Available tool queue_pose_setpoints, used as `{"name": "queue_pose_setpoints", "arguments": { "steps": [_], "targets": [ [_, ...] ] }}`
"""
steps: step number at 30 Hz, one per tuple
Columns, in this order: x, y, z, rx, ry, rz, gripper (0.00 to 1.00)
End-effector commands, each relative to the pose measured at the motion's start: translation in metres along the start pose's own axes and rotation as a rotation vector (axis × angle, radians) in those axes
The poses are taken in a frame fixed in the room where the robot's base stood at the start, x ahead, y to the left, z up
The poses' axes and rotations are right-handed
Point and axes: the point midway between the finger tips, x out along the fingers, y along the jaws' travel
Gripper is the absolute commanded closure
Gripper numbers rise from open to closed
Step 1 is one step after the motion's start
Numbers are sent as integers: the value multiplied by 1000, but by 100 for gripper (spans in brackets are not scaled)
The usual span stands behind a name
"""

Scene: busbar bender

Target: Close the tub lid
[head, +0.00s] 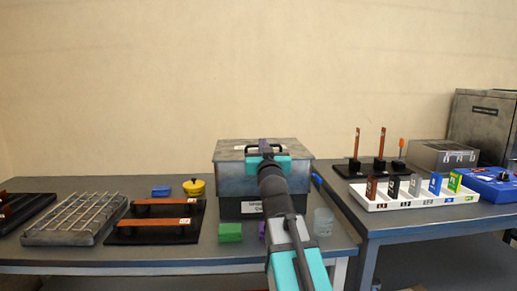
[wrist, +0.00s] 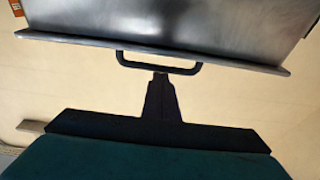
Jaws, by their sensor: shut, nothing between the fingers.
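The tub (head: 235,185) is a grey metal box on a dark labelled base, at the middle of the left table. Its lid (head: 228,148) shows as a pale grey panel at the top; my arm hides part of it, and I cannot tell whether it is fully seated. In the wrist view the lid (wrist: 175,25) is a dark shiny plate across the top. Its black loop handle (wrist: 160,68) sticks out from the near edge. My gripper (wrist: 162,76) is shut and empty, its tips right at the handle's bar. I cannot tell whether they touch.
A green block (head: 230,232), a purple block (head: 262,231) and a clear beaker (head: 323,222) stand in front of the tub. A yellow pot (head: 194,187), busbar rack (head: 155,222) and wire grid (head: 75,215) lie left. A white tray (head: 410,200) is on the right table.

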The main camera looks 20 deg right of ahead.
Motion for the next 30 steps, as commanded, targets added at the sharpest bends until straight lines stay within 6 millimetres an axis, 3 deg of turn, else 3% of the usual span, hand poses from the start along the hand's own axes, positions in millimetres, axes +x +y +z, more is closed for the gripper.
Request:
{"name": "queue_pose_setpoints", "arguments": {
  "steps": [1, 17, 23, 30],
  "targets": [
    [-2, 1, 18, 1, -36, 6, 100],
    [-4, -4, 19, 4, -37, 0, 100],
    [-3, -5, 8, 4, -31, -2, 100],
    [0, -6, -24, 3, -10, -4, 100]
  ]
}}
